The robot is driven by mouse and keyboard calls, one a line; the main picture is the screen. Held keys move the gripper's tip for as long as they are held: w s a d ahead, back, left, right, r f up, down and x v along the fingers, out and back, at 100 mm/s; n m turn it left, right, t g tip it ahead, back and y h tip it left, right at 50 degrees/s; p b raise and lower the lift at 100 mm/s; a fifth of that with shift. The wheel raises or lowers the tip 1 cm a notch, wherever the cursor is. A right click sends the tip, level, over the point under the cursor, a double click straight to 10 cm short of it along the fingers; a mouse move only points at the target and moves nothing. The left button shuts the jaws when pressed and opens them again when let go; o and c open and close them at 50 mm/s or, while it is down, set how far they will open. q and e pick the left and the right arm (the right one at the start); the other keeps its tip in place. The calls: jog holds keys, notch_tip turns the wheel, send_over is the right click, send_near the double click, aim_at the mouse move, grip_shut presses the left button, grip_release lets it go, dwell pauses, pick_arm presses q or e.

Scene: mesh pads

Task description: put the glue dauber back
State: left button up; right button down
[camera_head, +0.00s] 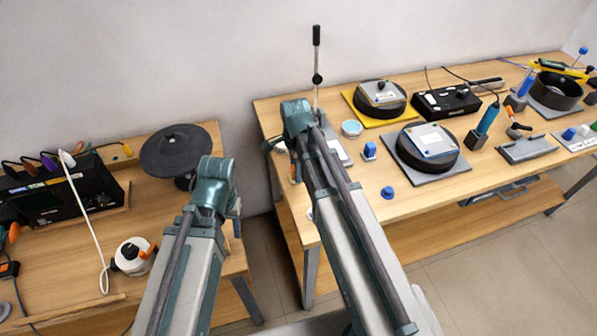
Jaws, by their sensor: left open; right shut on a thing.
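I cannot make out the glue dauber for certain. My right gripper (272,146) is at the left end of the right-hand bench, mostly behind its own arm. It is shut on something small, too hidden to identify. My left gripper (237,208) is open, over the right edge of the left-hand table, its fingers largely hidden behind the wrist. A white round pot (133,256) with a black top and an orange handle stands on the left table. A round tin with a pale blue top (352,128) stands on the right bench, right of my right gripper.
A black rack (62,190) and dark round disc (175,150) stand on the left table, with a white cable (88,215). Round devices (427,147), a black box (446,101) and blue-topped items (369,151) are on the right bench. A floor gap separates the tables.

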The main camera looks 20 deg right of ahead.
pick_arm(q)
jog(key=shift+f, duration=0.15)
pick_arm(e)
jog(key=shift+f, duration=0.15)
jog(key=c, duration=0.5)
grip_release()
notch_tip(320, 180, up, 12)
jog(key=r+p, duration=0.1)
jog(key=p, duration=1.1)
pick_arm(q)
notch_tip(320, 180, up, 12)
jog(key=shift+r, duration=0.2)
pick_arm(e)
jog(key=s+a+n, duration=0.3)
jog(key=s+n, duration=0.1)
jog(key=n, duration=0.3)
jog(key=s+a+n, duration=0.4)
jog(key=s+n, duration=0.1)
jog(key=n, duration=0.2)
jog(key=s+a+n+h, duration=0.1)
jog(key=s+a+n, duration=0.2)
jog(key=s+n, duration=0.2)
jog(key=shift+s+a+f+n, duration=0.1)
jog(key=shift+f+n, duration=0.05)
jog(key=shift+n, duration=0.45)
jog(key=shift+s+a+f+n, duration=0.1)
jog(key=shift+n, duration=0.5)
